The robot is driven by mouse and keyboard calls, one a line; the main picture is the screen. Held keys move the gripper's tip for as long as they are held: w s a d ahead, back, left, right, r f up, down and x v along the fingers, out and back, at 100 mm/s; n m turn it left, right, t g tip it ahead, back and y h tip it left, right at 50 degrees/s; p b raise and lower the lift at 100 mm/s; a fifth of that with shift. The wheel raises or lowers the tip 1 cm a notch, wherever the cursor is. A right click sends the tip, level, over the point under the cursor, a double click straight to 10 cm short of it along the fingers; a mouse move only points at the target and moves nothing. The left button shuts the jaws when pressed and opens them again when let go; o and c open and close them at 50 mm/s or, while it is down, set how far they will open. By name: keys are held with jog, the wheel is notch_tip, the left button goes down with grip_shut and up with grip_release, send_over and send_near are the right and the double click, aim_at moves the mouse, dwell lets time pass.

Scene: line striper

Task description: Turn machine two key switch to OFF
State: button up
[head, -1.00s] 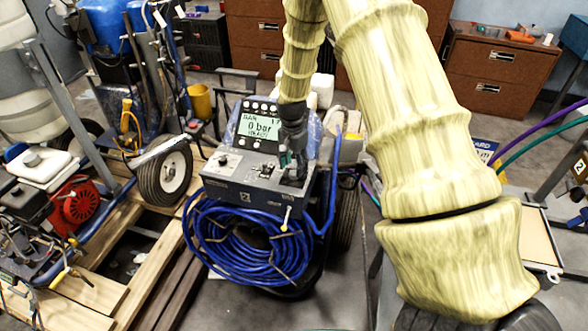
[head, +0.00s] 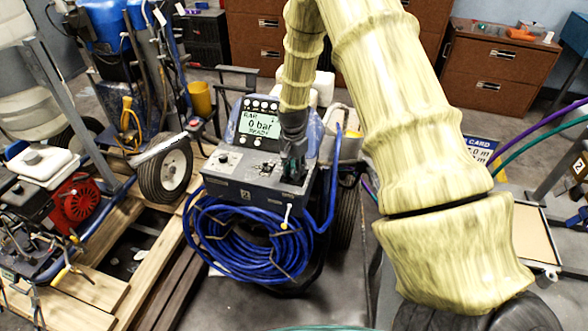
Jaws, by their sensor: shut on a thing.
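Machine two (head: 240,192) is a dark console with a small plate marked 2 on its front, standing at the centre of the head view. My gripper (head: 291,172) points down onto the right part of the console's top panel and is shut on what appears to be the key switch. The switch and its OFF mark are hidden behind the fingers, so its setting cannot be read. Small knobs show on the panel left of my gripper.
A coiled blue hose (head: 245,240) hangs on the console's front. A wheel (head: 165,175) and a red engine (head: 80,198) stand to the left among wooden planks. Brown drawer cabinets (head: 495,75) stand behind.

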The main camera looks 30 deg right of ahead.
jog(key=shift+n, duration=0.4)
jog(key=n, duration=0.5)
jog(key=shift+p, duration=0.35)
jog(key=n, duration=0.6)
jog(key=shift+s, duration=0.1)
jog(key=o, duration=1.1)
jog(key=shift+c, duration=0.2)
jog(key=shift+r, duration=0.1)
